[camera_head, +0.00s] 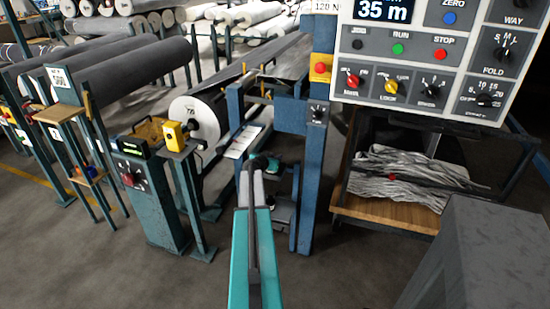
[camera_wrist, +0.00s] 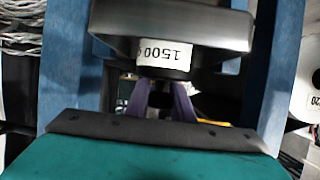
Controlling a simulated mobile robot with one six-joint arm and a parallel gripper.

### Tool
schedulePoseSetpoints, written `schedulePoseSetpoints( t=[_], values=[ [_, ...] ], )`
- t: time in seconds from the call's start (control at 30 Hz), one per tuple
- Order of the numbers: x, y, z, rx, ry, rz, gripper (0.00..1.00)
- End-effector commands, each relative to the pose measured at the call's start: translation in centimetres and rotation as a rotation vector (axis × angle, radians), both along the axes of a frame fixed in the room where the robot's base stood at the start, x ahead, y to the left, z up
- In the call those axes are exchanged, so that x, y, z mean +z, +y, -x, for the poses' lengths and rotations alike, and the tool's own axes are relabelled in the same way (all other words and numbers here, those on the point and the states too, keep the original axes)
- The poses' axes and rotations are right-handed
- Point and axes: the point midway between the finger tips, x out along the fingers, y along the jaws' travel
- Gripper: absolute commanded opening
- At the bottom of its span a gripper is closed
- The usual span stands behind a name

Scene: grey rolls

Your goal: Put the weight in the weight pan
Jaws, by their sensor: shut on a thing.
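In the wrist view, a dark, round metal weight (camera_wrist: 180,25) with a white label reading 1500 fills the top middle. The pale purple fingers of my gripper (camera_wrist: 168,98) are closed together just below the label, shut on the weight's narrow lower part in the picture. In the head view, my teal arm reaches up the middle toward the blue frame (camera_head: 313,165), and its far end hides the grip. Small dark and teal parts show by the frame there, but I cannot tell which is the weight pan.
A control panel (camera_head: 430,50) with a 35 m display hangs at upper right. Below it, a wooden-edged bin (camera_head: 385,212) holds grey strands. A green pedestal (camera_head: 147,200) and a grey roll (camera_head: 195,115) stand left. Open floor lies at lower left.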

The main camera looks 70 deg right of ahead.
Motion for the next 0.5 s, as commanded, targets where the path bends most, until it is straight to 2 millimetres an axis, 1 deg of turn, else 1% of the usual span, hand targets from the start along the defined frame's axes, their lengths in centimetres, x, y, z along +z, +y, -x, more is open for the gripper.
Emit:
schedulePoseSetpoints(
  t=[0.03,0.17,0.2,0.3,0.5],
  values=[
    [0.26,-0.07,-0.05,0.001,0.001,0.004,0.0],
    [0.15,-0.06,-0.04,0.001,0.001,0.004,0.0],
    [-0.15,0.01,0.01,0.0,0.0,0.0,0.26],
    [-0.13,0.0,0.0,0.0,0.0,0.0,0.4],
    [-0.13,0.0,0.0,0.0,0.0,0.0,0.4]
  ],
)
